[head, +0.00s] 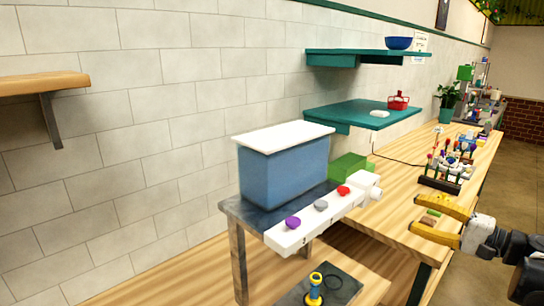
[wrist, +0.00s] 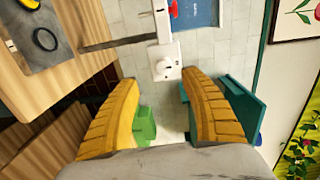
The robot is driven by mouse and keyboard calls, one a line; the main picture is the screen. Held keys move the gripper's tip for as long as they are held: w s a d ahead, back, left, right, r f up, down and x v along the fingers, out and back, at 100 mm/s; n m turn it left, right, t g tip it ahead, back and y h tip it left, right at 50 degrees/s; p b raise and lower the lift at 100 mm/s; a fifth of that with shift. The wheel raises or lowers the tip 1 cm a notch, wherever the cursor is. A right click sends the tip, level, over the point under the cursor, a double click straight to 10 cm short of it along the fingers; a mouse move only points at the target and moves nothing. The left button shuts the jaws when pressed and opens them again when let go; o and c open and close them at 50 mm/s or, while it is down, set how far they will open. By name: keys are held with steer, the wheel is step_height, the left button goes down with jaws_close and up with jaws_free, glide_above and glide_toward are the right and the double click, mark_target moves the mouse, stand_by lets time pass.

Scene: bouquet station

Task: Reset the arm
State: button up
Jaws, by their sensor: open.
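My gripper (head: 416,215) is at the right of the head view, with its yellow fingers pointing left over the wooden counter (head: 400,228). In the wrist view my gripper (wrist: 158,80) shows two yellow fingers spread apart with nothing held between them. Through the gap I see a white panel end (wrist: 165,62), the tiled wall and a green block (wrist: 145,125), all beyond the fingers. My arm's dark wrist part shows at the right edge of the head view; the rest of the arm is out of view.
A blue bin (head: 285,172) with a white lid stands on a dark raised stand, left of my gripper. A white panel (head: 300,232) with coloured knobs fronts it. Teal shelves (head: 365,116) hang above. A rack of flowers (head: 440,184) stands behind my gripper. Floor at right is clear.

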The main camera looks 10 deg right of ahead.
steer(key=s+a+f+n+g+h+b, duration=0.1)
steer(key=a+f+g+h, duration=0.15)
steer(key=a, duration=0.65)
steer(key=s+a+f+n+g+h, duration=0.1)
steer(key=a+f+n+g, duration=0.15)
steer(key=a, duration=0.65)
steer(key=s+a+f+n+g+h, duration=0.1)
steer(key=s+a+f+n+h, duration=0.2)
steer(key=s, duration=0.5)
steer(key=s+a+f+n+g+h+b, duration=0.1)
steer(key=s+a+f+n+h, duration=0.2)
steer(key=s, duration=0.5)
steer(key=shift+a+n+h+b, duration=0.3)
steer(key=shift+a+n+h, duration=0.2)
steer(key=shift+a, duration=0.2)
